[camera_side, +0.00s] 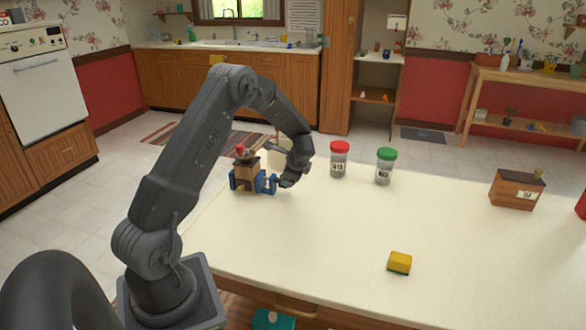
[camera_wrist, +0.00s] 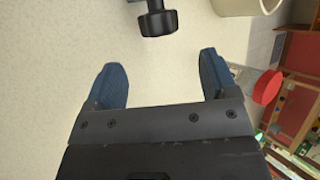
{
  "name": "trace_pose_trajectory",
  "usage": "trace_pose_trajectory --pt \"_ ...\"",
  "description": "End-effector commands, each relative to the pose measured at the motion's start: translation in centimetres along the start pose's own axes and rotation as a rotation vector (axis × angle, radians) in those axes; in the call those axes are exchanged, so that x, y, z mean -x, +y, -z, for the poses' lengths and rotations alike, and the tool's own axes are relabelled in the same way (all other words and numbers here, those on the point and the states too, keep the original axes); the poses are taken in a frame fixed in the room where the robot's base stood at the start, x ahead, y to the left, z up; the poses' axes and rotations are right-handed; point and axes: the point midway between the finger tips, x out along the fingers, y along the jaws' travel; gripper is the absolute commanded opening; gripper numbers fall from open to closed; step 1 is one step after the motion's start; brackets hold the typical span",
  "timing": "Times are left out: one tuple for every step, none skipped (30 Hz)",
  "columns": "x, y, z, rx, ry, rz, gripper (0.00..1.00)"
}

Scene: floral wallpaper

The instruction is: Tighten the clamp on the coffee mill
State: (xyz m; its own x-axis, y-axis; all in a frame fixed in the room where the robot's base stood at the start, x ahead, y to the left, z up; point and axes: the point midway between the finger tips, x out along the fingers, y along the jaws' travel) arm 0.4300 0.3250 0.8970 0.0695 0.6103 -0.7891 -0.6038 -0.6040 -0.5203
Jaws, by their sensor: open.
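The coffee mill (camera_side: 248,173) is a brown wooden box with a red knob on top, standing near the far left edge of the table. Blue clamp parts (camera_side: 234,183) show at its sides; my arm's end is close on its right. A black knob on a short stem, seemingly the clamp's handle (camera_wrist: 158,21), shows at the top of the wrist view. My gripper (camera_wrist: 162,65) has two blue fingers spread apart with nothing between them. The knob lies just beyond the fingertips, roughly in line with the gap. In the side view, my gripper (camera_side: 280,183) is small and partly merges with the clamp.
A red-lidded jar (camera_side: 339,160) and a green-lidded jar (camera_side: 385,167) stand right of my gripper. A cream container (camera_wrist: 240,5) is close by in the wrist view. A yellow sponge (camera_side: 400,262) and wooden box (camera_side: 516,189) lie farther off.

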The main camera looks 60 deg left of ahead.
Motion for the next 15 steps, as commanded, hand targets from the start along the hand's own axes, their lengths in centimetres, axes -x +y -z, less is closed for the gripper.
trace_pose_trajectory --pt "1.0 -0.1 0.0 0.000 0.001 0.002 0.79" --pt "1.5 0.0 0.0 -0.001 0.001 0.001 0.79" --pt "2.1 0.0 0.0 0.000 0.001 0.002 0.79" --pt "2.4 0.0 0.0 -0.001 0.001 0.002 0.79" --pt "2.7 0.0 0.0 -0.001 0.001 0.001 0.79" --pt "3.1 0.0 0.0 0.000 0.000 0.001 0.79" --pt "3.3 0.0 0.0 0.000 0.000 0.000 0.79" --pt "3.4 0.0 0.0 -0.001 0.000 -0.001 0.79" --pt "3.6 0.1 0.0 -0.001 0.000 -0.001 0.79" --pt "3.7 0.1 0.0 -0.001 -0.001 -0.001 0.79" --pt "3.7 0.1 0.0 -0.001 -0.001 -0.001 0.79" --pt "3.8 0.1 0.0 -0.001 -0.001 -0.001 0.79" --pt "3.8 0.1 0.0 -0.001 -0.001 -0.001 0.79" --pt "3.8 0.1 0.0 -0.001 -0.001 -0.001 0.79" --pt "3.8 0.1 0.0 -0.001 -0.001 -0.001 0.79"
